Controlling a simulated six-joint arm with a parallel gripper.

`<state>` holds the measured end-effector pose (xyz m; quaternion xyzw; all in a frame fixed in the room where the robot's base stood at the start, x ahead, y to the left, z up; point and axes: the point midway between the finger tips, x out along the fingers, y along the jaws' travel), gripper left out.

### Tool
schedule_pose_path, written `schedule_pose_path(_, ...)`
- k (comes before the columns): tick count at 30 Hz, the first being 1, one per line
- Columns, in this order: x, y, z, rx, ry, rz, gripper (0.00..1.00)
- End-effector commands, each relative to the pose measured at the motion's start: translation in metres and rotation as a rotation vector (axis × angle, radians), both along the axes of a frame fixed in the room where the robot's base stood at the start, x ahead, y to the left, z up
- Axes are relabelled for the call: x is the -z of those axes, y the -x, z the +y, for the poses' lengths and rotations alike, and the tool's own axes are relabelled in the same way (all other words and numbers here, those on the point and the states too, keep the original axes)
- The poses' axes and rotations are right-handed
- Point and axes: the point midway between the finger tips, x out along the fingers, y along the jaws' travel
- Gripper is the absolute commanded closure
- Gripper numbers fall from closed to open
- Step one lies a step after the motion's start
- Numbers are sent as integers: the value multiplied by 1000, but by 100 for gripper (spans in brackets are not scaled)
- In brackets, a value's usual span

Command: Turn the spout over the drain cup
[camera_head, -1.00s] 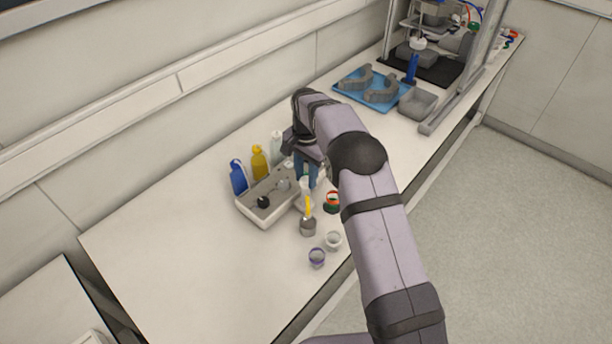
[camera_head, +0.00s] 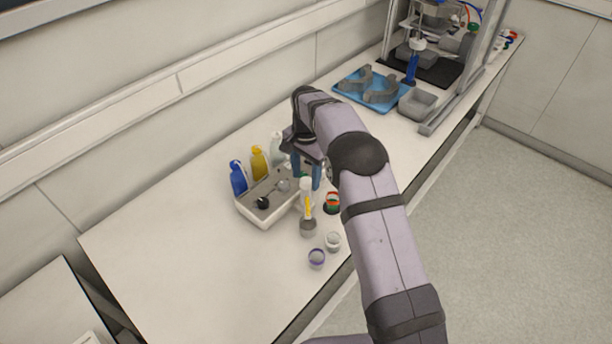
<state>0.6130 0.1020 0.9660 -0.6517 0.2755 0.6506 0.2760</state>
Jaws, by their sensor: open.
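My gripper (camera_head: 307,177) is above the front right of the white tray on the bench, pointing down, with its blue fingers apart. A white upright piece with a yellow strip (camera_head: 307,205) stands just below and in front of the fingers, above a small grey cup (camera_head: 308,228). I cannot tell whether the fingers touch it. A purple-rimmed cup (camera_head: 317,259) and a pale cup (camera_head: 333,241) stand nearer the front. I cannot tell which part is the spout or which cup is the drain cup. My arm hides part of the bench to the right.
The white tray (camera_head: 254,219) holds small dark and grey tools. Blue (camera_head: 239,178), yellow (camera_head: 259,163) and clear bottles stand behind it. Red and green rings (camera_head: 332,202) lie by my arm. A blue tray (camera_head: 349,87), grey bin (camera_head: 418,104) and framed apparatus stand far right. The left bench is clear.

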Motion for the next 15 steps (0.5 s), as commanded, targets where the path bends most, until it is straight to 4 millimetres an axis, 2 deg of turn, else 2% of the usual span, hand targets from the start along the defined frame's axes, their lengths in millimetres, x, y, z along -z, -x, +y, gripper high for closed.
schedule_pose_path(15,-62,-1,0,1,-1,-5,52)
